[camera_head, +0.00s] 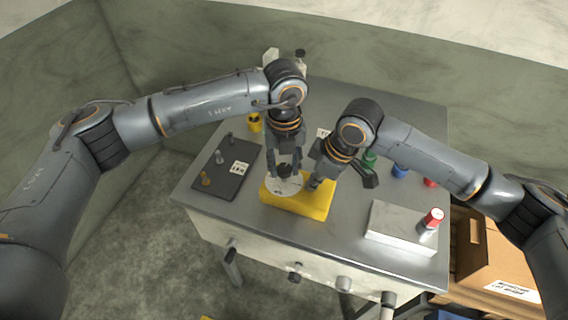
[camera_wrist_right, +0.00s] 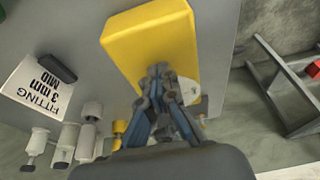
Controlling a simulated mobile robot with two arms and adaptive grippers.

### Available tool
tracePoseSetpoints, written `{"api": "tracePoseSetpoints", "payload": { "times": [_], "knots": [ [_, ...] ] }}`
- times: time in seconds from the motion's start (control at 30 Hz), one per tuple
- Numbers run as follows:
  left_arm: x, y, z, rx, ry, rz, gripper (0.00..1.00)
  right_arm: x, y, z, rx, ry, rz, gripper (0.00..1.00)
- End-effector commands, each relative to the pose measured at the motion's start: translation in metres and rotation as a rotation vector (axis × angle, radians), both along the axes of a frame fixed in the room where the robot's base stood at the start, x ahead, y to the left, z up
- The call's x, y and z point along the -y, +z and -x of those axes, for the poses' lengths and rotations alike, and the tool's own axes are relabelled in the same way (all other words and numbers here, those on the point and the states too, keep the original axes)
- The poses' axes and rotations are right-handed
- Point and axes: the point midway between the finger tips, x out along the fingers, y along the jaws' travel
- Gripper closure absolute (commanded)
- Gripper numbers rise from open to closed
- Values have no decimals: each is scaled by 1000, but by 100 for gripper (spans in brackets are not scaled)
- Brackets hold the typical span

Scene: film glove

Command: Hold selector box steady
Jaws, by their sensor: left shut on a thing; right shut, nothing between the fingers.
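The yellow selector box (camera_head: 312,204) sits on the grey metal table, near its front middle. On its top is a white round dial (camera_head: 289,187) with a dark knob (camera_head: 284,170). My left gripper (camera_head: 284,174) points down over the dial, its fingers shut on the knob. My right gripper (camera_head: 314,184) is shut and empty, its tips at the right part of the box top. In the right wrist view, the closed fingertips (camera_wrist_right: 160,70) overlap the yellow box (camera_wrist_right: 150,42); whether they touch it is hard to tell. The dial is partly hidden there.
A dark tray (camera_head: 215,186) with several small pegs lies left, a yellow cup (camera_head: 255,122) behind it. Green, blue (camera_head: 399,171) and red caps stand right. A white block (camera_head: 398,226) with a red-capped cylinder (camera_head: 432,219) is front right. A fitting card (camera_wrist_right: 38,88) lies near the box.

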Motion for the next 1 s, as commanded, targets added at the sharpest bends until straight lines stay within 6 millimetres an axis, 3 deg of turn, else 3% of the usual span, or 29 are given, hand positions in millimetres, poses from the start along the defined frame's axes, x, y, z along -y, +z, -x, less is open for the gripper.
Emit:
{"api": "tracePoseSetpoints", "payload": {
  "times": [0.03, 0.4, 0.97, 1.0],
  "knots": [
    [2, -2, 2, -6, 28, 2, 97, 2, -8, 3, -12, -1, 10, 100],
    [2, -1, 2, -6, 188, 1, 97, 3, -8, 3, -12, -1, 11, 100],
    [1, -1, 2, -5, 216, 1, 97, 3, -8, 3, -12, -1, 11, 100],
    [1, -1, 2, -5, 216, 1, 60, 3, -8, 3, -12, -1, 11, 100]
  ]
}}
